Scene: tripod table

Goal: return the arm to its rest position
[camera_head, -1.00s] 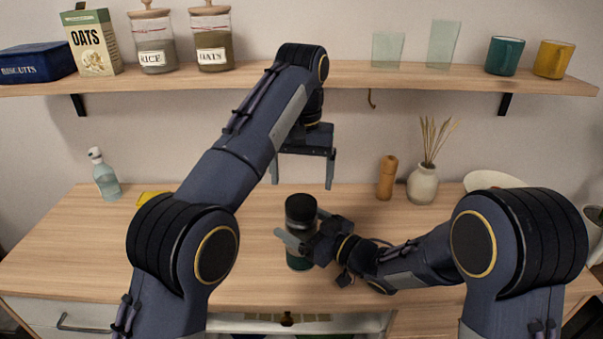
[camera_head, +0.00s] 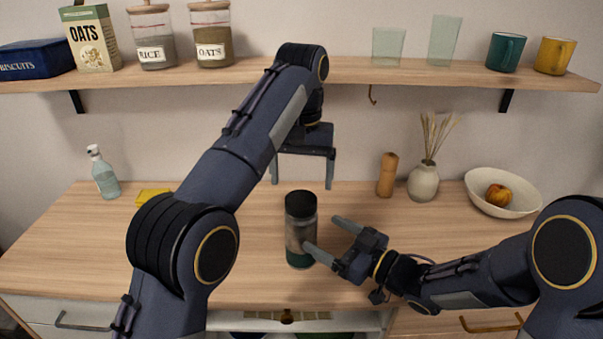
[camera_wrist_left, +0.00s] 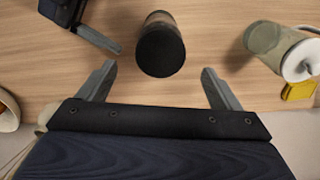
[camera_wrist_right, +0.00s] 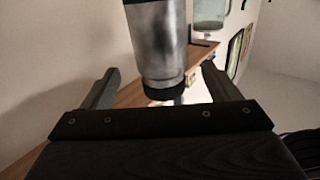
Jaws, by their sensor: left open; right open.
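A dark container (camera_head: 300,235) with a black lid and a green lower part stands upright on the wooden counter. My right gripper (camera_head: 325,236) is open and low at its right side, with the nearer finger close to the container; I cannot tell whether they touch. In the right wrist view the container (camera_wrist_right: 158,45) appears just beyond the open, empty fingers. My left gripper (camera_head: 302,178) is open and empty, pointing down above and behind the container. In the left wrist view the container's black lid (camera_wrist_left: 160,52) shows between and beyond the fingers.
A bottle (camera_head: 104,175) and yellow sponge (camera_head: 153,196) are on the left. A wooden mill (camera_head: 387,176), vase (camera_head: 423,183) and white bowl (camera_head: 520,205) with fruit stand at the back right. A shelf (camera_head: 340,70) with jars and mugs spans the wall.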

